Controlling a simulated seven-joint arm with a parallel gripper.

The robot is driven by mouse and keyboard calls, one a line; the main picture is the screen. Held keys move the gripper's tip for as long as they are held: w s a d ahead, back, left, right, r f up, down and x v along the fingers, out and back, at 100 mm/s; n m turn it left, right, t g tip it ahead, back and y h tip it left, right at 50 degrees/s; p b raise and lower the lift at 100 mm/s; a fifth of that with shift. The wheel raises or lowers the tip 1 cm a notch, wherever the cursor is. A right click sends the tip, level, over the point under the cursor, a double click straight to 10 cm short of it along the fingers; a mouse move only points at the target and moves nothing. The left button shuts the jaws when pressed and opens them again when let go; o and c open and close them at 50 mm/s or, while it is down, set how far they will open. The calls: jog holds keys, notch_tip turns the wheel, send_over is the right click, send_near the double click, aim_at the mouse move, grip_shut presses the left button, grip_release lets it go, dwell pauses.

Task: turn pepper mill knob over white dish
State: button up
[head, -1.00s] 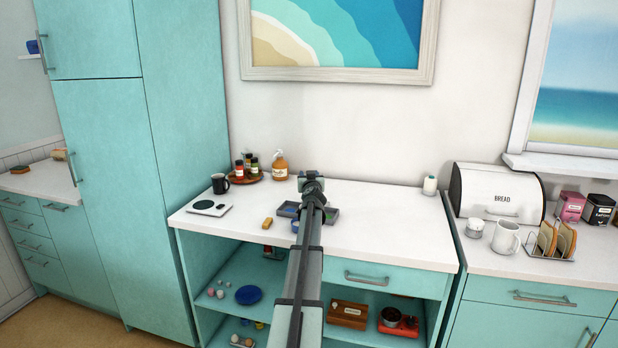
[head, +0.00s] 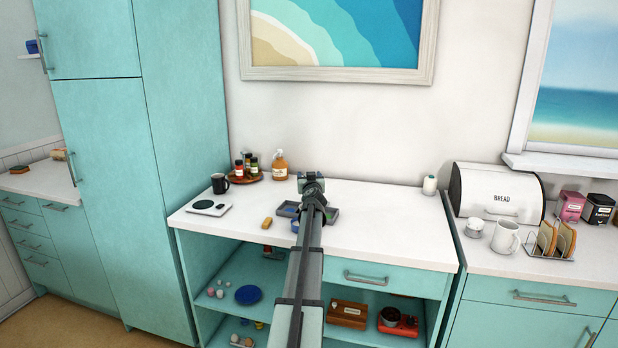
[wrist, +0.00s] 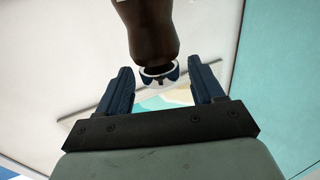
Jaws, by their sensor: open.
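In the wrist view, the brown pepper mill (wrist: 146,28) comes in from the top edge, its narrow end towards my gripper. A shiny, ringed knob (wrist: 160,73) at that end shows between my two dark blue fingers. My gripper (wrist: 160,76) is open, with a gap visible on both sides of the knob. In the head view, my gripper (head: 311,180) is over the back of the white counter, and my arm hides the mill. I cannot make out the white dish in either view; it may be hidden behind my arm.
On the counter (head: 385,224) are a dark tray (head: 333,215), a yellow block (head: 267,223), a scale (head: 209,206), a black mug (head: 220,183), a bottle tray and a pump bottle (head: 280,166). A white bottle (head: 430,185) stands at the right. The counter's right part is clear.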

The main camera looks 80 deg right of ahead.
jog(key=v, duration=1.2)
jog(key=shift+a, duration=0.2)
jog(key=shift+o, duration=0.2)
jog(key=shift+s, duration=0.1)
jog(key=s+d+m, duration=0.2)
jog(key=s+d, duration=0.4)
jog(key=s, duration=0.4)
jog(key=w+a+n+t+y, duration=0.2)
jog(key=w+n+t+y, duration=0.2)
jog(key=w+n+t, duration=0.25)
jog(key=shift+g, duration=0.25)
jog(key=x, duration=1.4)
jog(key=shift+d+r, duration=0.1)
jog(key=shift+r, duration=0.05)
